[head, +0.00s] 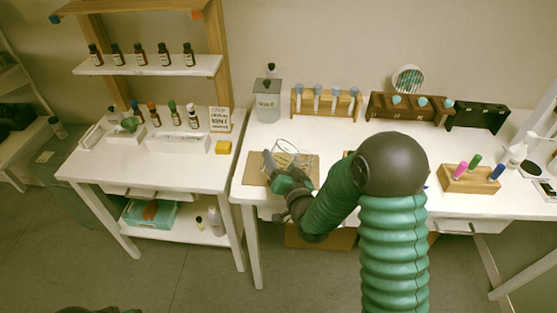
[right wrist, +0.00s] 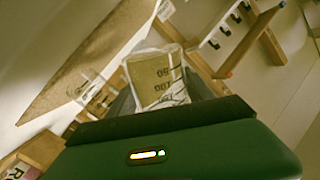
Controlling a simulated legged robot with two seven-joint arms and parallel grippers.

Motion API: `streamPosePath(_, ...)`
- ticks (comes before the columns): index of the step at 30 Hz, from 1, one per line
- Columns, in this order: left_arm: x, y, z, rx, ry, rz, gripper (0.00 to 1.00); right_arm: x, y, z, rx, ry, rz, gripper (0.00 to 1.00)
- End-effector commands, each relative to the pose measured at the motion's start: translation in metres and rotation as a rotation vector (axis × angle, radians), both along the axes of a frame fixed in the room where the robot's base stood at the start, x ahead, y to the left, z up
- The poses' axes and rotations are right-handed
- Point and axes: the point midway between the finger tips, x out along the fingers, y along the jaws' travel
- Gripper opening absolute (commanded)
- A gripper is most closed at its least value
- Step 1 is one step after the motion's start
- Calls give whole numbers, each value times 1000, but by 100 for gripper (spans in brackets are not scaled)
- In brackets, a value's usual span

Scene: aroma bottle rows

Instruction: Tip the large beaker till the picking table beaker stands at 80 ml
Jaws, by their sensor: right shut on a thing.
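My right gripper (head: 283,182) is shut on the large beaker (head: 291,151), clear glass, over the brown mat at the front left of the long table. In the right wrist view the large beaker (right wrist: 158,78) stands out past the jaws, with scale marks and a yellowish tint inside. Its tilt and liquid level are not readable. A smaller clear glass vessel (right wrist: 95,93), likely the picking table beaker, stands by the brown mat (right wrist: 75,68) to its left in that view. Its level cannot be read. In the head view the glass outlines overlap.
Behind are a grey-lidded jar (head: 267,104) and a wooden rack (head: 322,104) of droppers. A pen block (head: 469,180) stands at right. My right arm hides the table's middle.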

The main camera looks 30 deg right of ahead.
Motion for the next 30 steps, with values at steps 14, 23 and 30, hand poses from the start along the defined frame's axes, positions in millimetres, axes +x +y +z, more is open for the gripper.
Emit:
streamPosePath(14,0,0,8,0,0,0,36,0,-2,7,25,-2,0,5)
streamPosePath(23,0,0,13,0,0,0,36,0,-4,11,42,-2,-1,5)
streamPosePath(30,0,0,16,0,0,0,36,0,-5,14,55,-3,-1,5)
